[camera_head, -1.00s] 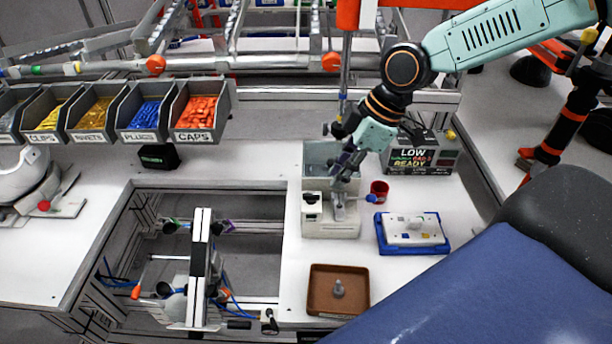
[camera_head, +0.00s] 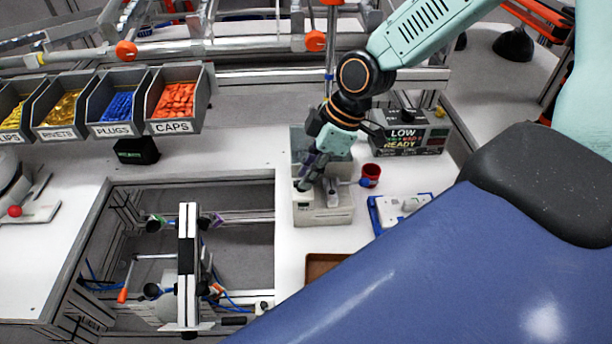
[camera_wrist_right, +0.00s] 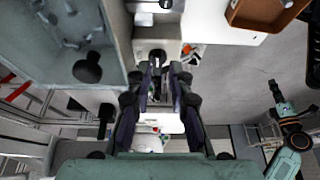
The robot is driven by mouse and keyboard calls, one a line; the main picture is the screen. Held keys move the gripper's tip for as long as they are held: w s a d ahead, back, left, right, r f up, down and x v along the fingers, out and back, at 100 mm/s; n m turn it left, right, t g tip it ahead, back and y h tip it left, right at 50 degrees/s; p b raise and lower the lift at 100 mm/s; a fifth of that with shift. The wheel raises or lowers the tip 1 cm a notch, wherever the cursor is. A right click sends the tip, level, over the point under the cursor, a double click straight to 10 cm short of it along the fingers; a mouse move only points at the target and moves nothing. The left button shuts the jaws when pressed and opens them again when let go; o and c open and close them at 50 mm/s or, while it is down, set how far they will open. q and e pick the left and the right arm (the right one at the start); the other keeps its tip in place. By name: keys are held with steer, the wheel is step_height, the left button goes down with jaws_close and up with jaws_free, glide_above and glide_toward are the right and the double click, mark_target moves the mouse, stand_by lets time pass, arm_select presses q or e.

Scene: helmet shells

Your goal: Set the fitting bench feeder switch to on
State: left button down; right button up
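The feeder (camera_head: 337,214) is a pale grey box with an open grey bin at its back, on the right-hand bench. Its switch block (camera_head: 304,195), white with a dark top, sits on the left side of the feeder. My right gripper (camera_head: 304,182) points down at the switch block, its fingertips partly hiding the dark switch. In the right wrist view the fingers (camera_wrist_right: 158,70) stand apart on either side of a dark part of the pale housing (camera_wrist_right: 158,47); contact cannot be told. My left gripper (camera_wrist_right: 279,95) appears small at the right of the wrist view, its opening unclear.
A display box (camera_head: 425,140) is behind. An open gap with a fixture (camera_head: 188,265) lies left. Labelled bins (camera_head: 175,100) stand at the back left.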

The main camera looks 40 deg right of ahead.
steer(key=shift+w+a+f, duration=0.3)
steer(key=shift+w+f, duration=0.15)
steer(key=shift+f, duration=0.15)
steer(key=shift+s+d+r, duration=0.1)
steer(key=shift+s+d, duration=0.25)
steer(key=shift+s, duration=0.1)
steer(key=shift+c, duration=0.3)
steer(key=shift+w+a, duration=0.2)
steer(key=shift+w, duration=0.1)
jaws_close()
